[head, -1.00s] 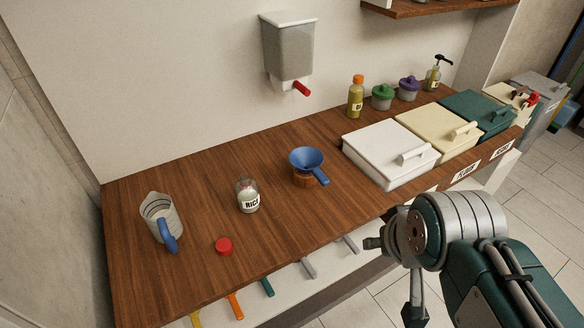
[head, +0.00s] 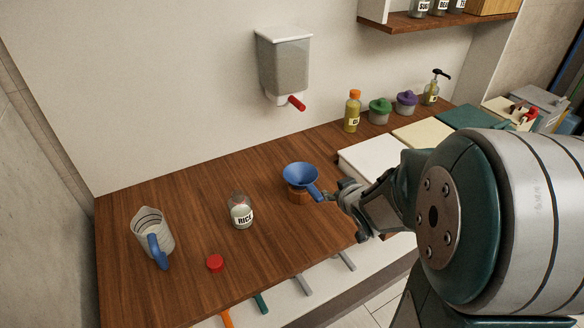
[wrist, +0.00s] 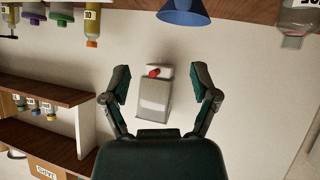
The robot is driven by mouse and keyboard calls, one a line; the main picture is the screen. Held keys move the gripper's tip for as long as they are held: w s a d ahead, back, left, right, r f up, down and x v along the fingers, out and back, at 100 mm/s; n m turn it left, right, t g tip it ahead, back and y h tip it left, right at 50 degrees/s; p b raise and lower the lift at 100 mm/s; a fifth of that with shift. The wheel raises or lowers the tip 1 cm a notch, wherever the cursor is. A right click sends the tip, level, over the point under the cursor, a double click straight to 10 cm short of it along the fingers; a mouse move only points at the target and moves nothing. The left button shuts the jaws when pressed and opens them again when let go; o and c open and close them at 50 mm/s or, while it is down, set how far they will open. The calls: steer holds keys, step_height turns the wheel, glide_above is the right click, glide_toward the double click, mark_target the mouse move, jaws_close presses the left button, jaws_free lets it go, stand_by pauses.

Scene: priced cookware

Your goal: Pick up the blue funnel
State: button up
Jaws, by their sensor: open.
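The blue funnel (head: 301,175) sits mouth up in a brown wooden holder (head: 299,196) on the wooden counter, its handle pointing front right. In the wrist view the funnel (wrist: 183,12) shows at the top edge, partly cut off, beyond the fingertips. My gripper (head: 340,208) is at the right of the funnel, close to its handle; I cannot tell from the head view whether they touch. In the wrist view my gripper (wrist: 160,85) has its two fingers spread wide with nothing between them.
A rice jar (head: 241,212), a red cap (head: 215,263) and a measuring jug (head: 153,236) stand left on the counter (head: 190,200). A dispenser (head: 284,62) hangs on the wall above.

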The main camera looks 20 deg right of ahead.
mark_target(318, 195)
steer(key=w+f+y, duration=0.1)
steer(key=f, duration=0.1)
steer(key=w+f+t+y, duration=0.1)
steer(key=w+f, duration=0.1)
steer(key=f, duration=0.1)
steer(key=w+a+f+y, duration=0.1)
steer(key=w+f, duration=0.1)
steer(key=shift+w+f+n+t, duration=0.1)
steer(key=shift+f+n+t, duration=0.2)
steer(key=shift+t, duration=0.1)
steer(key=x, duration=0.5)
steer(key=shift+w+a+f, duration=0.1)
steer(key=shift+w+f, duration=0.15)
steer(key=shift+f, duration=0.05)
jaws_close()
